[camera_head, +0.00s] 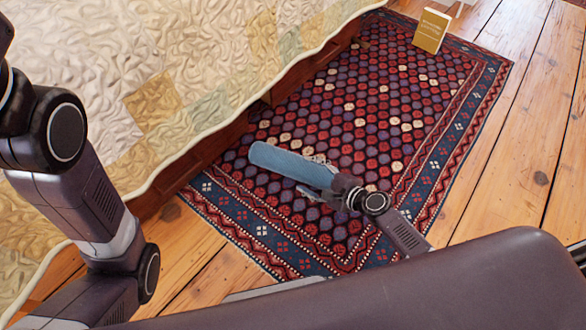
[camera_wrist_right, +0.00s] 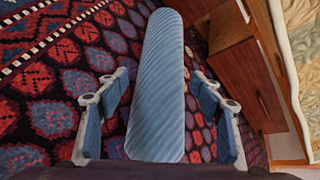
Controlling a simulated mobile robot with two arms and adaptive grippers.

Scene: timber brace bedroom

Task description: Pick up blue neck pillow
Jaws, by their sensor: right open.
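The blue neck pillow (camera_head: 290,163) is a ribbed light-blue roll lying on the patterned rug near the bed. In the right wrist view the pillow (camera_wrist_right: 157,85) runs lengthwise up the middle of the picture. My right gripper (camera_head: 318,180) is at the pillow's near end in the head view. In the wrist view my right gripper (camera_wrist_right: 162,95) is open, with one blue-padded finger on each side of the pillow and gaps visible beside it. My left arm comes in at the left of the head view, but its gripper is out of view.
The rug (camera_head: 440,130) lies on a plank floor (camera_head: 510,150). A quilted bed (camera_head: 180,70) with a wooden base stands at the left, close to the pillow. A yellow book (camera_head: 431,31) stands upright at the rug's far end.

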